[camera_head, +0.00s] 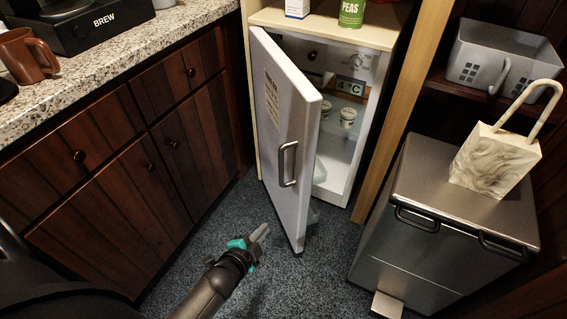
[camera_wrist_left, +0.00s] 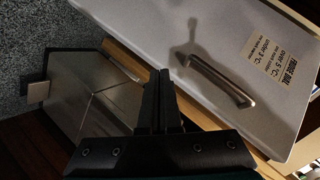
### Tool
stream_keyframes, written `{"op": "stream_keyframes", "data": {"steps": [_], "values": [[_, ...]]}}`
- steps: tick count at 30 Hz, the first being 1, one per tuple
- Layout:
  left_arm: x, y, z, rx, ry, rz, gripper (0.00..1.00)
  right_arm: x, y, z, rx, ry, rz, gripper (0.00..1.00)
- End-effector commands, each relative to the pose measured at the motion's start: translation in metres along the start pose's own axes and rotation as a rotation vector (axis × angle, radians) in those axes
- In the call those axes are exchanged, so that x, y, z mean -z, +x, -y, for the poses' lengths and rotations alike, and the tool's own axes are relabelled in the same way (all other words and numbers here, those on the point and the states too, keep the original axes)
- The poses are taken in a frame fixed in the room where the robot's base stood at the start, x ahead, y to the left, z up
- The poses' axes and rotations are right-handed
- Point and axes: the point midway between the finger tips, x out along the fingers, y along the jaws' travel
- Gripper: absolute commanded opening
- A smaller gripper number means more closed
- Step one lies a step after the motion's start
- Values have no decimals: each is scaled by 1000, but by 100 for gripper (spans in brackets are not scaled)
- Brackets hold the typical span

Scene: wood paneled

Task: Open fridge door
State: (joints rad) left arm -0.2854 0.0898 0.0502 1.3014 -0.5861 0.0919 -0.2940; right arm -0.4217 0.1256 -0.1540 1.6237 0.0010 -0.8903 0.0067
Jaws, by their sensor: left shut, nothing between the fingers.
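The small white fridge (camera_head: 335,172) stands under a wooden shelf, and its door (camera_head: 297,130) is swung partly open, hinged on the left. Its inside shows shelves with small white tubs (camera_head: 347,116) and a "4°C" label. The metal bar handle (camera_head: 288,164) is on the door's front face near its free edge. My left gripper (camera_head: 262,230) is shut and empty, low in front of the door, apart from the handle. In the left wrist view the gripper (camera_wrist_left: 161,75) is shut, with the handle (camera_wrist_left: 218,80) to its right. My right gripper is not in view.
A metal bin (camera_head: 450,215) with a marbled, handled block (camera_head: 497,158) on top stands right of the fridge. Wooden cabinets (camera_head: 150,150) under a speckled countertop (camera_head: 110,50) line the left. Dark carpet (camera_head: 300,280) in front is clear.

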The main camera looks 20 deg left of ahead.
Motion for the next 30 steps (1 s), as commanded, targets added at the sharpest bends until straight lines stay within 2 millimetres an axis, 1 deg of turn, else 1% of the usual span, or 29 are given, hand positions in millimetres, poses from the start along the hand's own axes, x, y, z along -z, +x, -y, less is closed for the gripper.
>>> {"op": "stream_keyframes", "data": {"steps": [2, 6, 9, 12, 15, 18, 21, 23, 26, 30], "values": [[13, 6, 23, 76, 92, -55, 0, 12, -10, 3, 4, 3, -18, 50], [39, 5, 67, 210, 272, -134, 0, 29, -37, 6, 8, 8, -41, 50], [54, 0, 94, 298, 393, -172, 0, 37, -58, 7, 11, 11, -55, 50], [67, -7, 114, 367, 495, -196, 0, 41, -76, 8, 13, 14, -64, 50], [75, -12, 127, 413, 567, -207, 0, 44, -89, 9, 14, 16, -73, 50], [80, -16, 134, 436, 604, -213, 0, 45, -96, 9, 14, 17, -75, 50], [83, -13, 137, 444, 616, -215, 0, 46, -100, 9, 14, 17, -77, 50], [84, -9, 139, 445, 616, -216, 0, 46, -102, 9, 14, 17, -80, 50], [88, 2, 143, 445, 616, -215, 0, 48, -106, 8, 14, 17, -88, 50], [96, 23, 151, 445, 615, -216, 0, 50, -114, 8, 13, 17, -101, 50]]}}
